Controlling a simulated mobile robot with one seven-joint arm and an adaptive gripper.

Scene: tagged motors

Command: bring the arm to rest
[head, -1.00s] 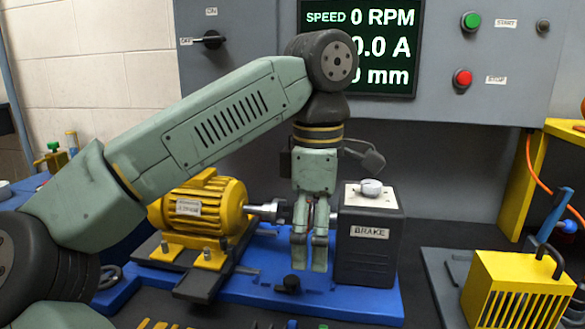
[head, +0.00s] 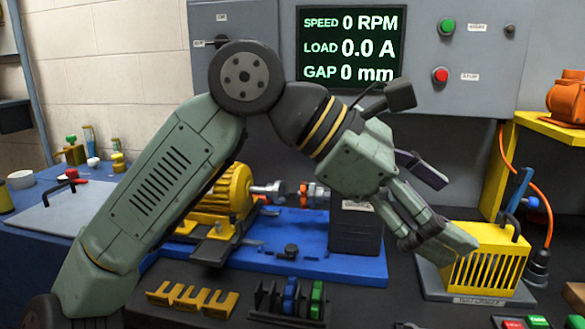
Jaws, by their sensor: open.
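My arm reaches across the view from the lower left, bent at a dark elbow joint. My gripper (head: 438,243) is open and points down and to the right. I see nothing between its fingers. In the picture it overlaps the left side of a yellow slotted box (head: 490,262); I cannot tell whether they touch. The wrist partly hides the dark brake block (head: 355,235). The forearm partly hides the yellow motor (head: 228,192).
The motor and brake block stand on a blue base plate (head: 345,265). Yellow notched holders (head: 190,298) and a dark rack (head: 290,300) with blue and green pieces lie in front. Behind is a grey panel with a screen (head: 350,48). An orange cable (head: 540,190) hangs at right.

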